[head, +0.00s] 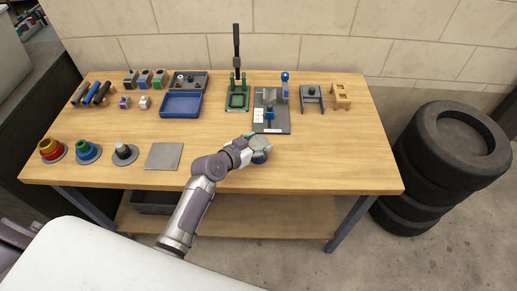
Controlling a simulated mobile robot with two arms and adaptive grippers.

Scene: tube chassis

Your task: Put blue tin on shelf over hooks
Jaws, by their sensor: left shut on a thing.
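My left gripper (259,144) is over the front middle of the wooden workbench (330,165). I cannot tell whether the tin touches the bench top. No shelf over hooks can be made out in this view. My right gripper is not in view.
A grey plate (164,156) lies left of my gripper. A green press (237,95) and a grey fixture board (271,112) stand behind it. A blue tray (181,104) is at the back left. Stacked tires (425,170) stand right of the bench. The bench's front right is clear.

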